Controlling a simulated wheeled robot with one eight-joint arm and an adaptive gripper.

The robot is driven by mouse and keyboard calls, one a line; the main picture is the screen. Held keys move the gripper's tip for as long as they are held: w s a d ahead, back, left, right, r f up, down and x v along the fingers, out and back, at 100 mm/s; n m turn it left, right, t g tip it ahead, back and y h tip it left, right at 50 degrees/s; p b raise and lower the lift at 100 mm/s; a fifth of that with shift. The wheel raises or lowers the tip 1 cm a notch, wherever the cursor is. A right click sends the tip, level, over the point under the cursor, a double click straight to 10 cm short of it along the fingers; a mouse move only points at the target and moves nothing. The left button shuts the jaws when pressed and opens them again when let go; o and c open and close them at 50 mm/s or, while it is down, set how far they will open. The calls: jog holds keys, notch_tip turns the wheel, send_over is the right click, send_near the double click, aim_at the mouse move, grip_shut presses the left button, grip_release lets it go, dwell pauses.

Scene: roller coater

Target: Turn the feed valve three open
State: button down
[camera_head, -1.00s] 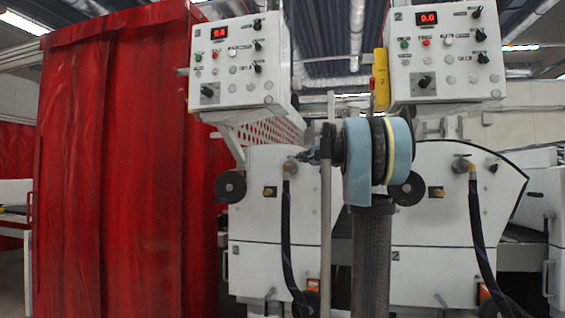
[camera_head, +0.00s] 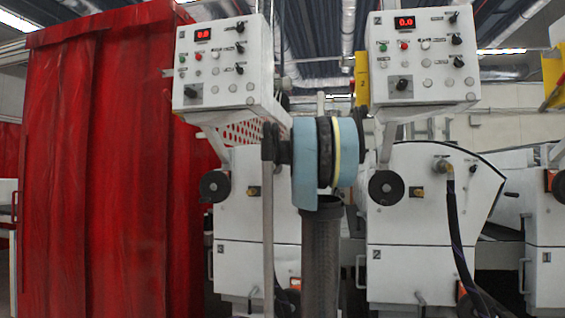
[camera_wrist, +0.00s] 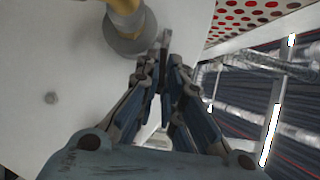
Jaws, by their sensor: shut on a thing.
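In the wrist view, the feed valve (camera_wrist: 130,28) has a yellow fitting in a round grey collar on a white machine panel. Its thin grey lever (camera_wrist: 165,40) sticks out beside the collar. My gripper (camera_wrist: 164,62) is at that lever, with its fingertips closed on it. The head view shows the white machine marked 3 (camera_head: 228,185) behind my arm. My arm hides its valve and my gripper there. The lever's exact angle is hard to tell.
Machine 2 (camera_head: 395,225) stands to the right, with its own valve (camera_head: 443,165) and a dark hose. Control boxes (camera_head: 222,68) hang above. A red curtain (camera_head: 100,170) fills the left.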

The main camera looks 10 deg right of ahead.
jog(key=c, duration=1.7)
grip_release()
jog(key=shift+w+a+f, duration=0.1)
jog(key=shift+f, duration=0.05)
jog(key=shift+s, duration=0.2)
jog(key=s, duration=0.7)
jog(key=s+d, duration=0.1)
jog(key=s, duration=0.3)
jog(key=shift+s, duration=0.25)
